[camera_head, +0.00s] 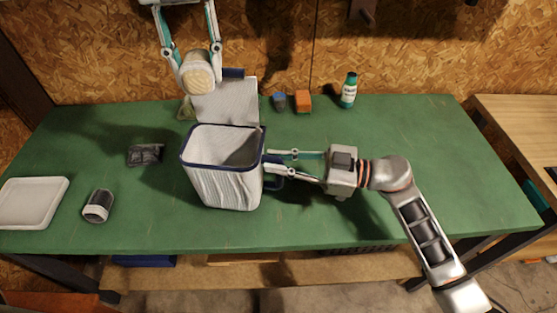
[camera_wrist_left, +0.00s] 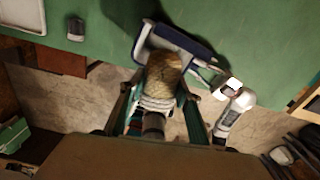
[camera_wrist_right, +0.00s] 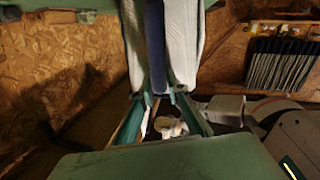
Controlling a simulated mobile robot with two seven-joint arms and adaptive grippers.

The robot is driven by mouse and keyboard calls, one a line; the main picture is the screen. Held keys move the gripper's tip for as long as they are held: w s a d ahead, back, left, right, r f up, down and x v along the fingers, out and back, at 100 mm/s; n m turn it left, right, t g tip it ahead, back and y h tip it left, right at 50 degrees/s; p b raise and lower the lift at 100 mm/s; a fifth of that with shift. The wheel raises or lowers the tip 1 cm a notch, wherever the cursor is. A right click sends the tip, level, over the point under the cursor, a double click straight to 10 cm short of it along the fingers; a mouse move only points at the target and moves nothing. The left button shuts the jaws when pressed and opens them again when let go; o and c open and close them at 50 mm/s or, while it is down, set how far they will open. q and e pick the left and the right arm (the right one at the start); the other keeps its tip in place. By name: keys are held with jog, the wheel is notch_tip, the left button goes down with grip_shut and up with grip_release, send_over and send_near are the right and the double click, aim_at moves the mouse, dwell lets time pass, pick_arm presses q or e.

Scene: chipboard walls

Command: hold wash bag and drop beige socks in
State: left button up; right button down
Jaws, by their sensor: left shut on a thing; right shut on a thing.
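The wash bag (camera_head: 222,185), pale grey with navy trim, stands upright on the green table, its flap (camera_head: 228,102) raised at the back and its mouth open. My right gripper (camera_head: 267,161) is shut on the bag's right side; the right wrist view shows a navy strip (camera_wrist_right: 156,45) of the bag at its fingers (camera_wrist_right: 157,97). My left gripper (camera_head: 197,66) is shut on the rolled beige socks (camera_head: 196,76), held above and behind the bag near the raised flap.
A dark folded cloth (camera_head: 146,155), a dark roll (camera_head: 98,206) and a white tray (camera_head: 33,202) lie left of the bag. A blue item (camera_head: 279,102), an orange block (camera_head: 304,101) and a green bottle (camera_head: 348,91) stand at the back. The table's right part is clear.

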aim_at(195, 58)
pick_arm(q)
jog(key=shift+f, duration=2.2)
jog(key=o, duration=1.2)
notch_tip(195, 58, up, 12)
pick_arm(e)
jog(key=c, duration=1.9)
grip_release()
